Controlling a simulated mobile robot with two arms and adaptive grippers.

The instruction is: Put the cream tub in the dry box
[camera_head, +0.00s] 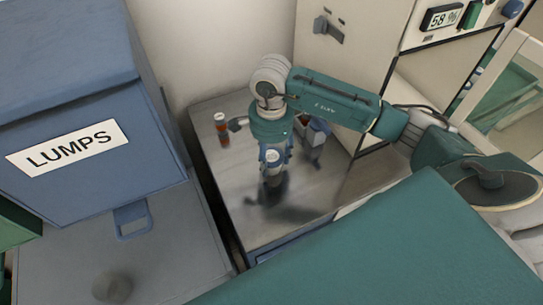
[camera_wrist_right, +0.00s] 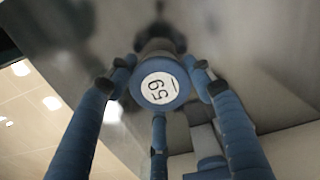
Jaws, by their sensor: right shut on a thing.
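My right gripper (camera_head: 273,160) points down above the metal bench top. In the right wrist view its blue fingers (camera_wrist_right: 160,95) are closed around a small round container (camera_wrist_right: 159,86) with a blue rim. A white label on its top carries a sideways number, perhaps 59 or 65. I cannot tell from its colour whether this is the cream tub. Its lower part is dark and blurred. A cream cabinet unit (camera_head: 415,40) with a 58 % display (camera_head: 441,17) stands at the upper right; it may be the dry box. My left gripper is out of view.
An orange bottle with a white cap (camera_head: 222,130) stands at the bench's back left. Small items (camera_head: 316,132) stand right of the gripper. A blue bin marked LUMPS (camera_head: 75,150) is at the left. The bench's front part (camera_head: 275,225) is clear.

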